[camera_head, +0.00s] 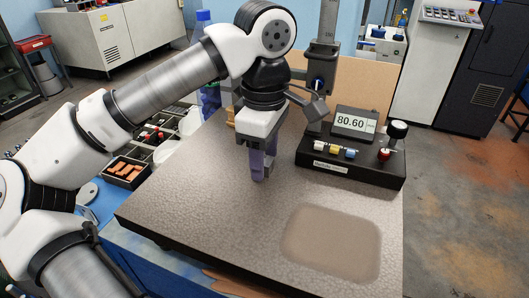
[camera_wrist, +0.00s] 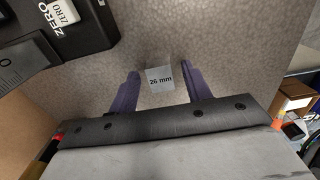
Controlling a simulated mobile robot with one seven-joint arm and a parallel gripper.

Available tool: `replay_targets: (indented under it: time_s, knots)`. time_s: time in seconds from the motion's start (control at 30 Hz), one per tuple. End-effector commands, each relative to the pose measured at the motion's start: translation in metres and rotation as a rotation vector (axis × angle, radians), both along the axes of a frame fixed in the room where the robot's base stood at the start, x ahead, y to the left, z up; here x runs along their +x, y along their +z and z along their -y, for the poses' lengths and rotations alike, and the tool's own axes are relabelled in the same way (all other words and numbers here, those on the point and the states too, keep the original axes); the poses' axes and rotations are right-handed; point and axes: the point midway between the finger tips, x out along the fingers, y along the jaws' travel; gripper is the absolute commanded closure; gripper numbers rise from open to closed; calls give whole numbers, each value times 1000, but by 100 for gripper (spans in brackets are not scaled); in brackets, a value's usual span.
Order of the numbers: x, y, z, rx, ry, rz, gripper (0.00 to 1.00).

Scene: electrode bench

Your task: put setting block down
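The setting block is a small grey block marked "26 mm" (camera_wrist: 160,79) in the wrist view. It lies between the two purple fingers of my gripper (camera_wrist: 160,74), with a narrow gap showing on each side. In the head view my gripper (camera_head: 262,170) points down at the granite plate (camera_head: 215,205), left of the height gauge with its "80.60" display (camera_head: 354,122). The fingers are open and their tips are close to the plate. The block is mostly hidden by the fingers in the head view. It appears to rest on the plate.
A smooth tan patch (camera_head: 333,243) marks the plate's front right. The gauge's black base (camera_head: 350,160) and upright column (camera_head: 322,60) stand close to the right of my gripper. A bin of orange pieces (camera_head: 126,171) is beyond the plate's left edge. The plate's front middle is clear.

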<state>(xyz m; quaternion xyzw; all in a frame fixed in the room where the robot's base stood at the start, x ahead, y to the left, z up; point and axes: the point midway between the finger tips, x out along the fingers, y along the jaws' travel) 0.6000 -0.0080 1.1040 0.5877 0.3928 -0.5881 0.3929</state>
Motion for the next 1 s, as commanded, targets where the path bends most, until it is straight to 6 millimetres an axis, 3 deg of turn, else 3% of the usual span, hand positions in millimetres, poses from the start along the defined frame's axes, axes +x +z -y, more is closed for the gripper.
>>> replay_targets:
  time_s: [0.27, 0.7, 1.0]
  knots:
    - [1, 9, 0, 0, 1, 1, 51]
    - [0, 97, 0, 2, 3, 2, 51]
    - [0, 122, -1, 1, 1, 0, 51]
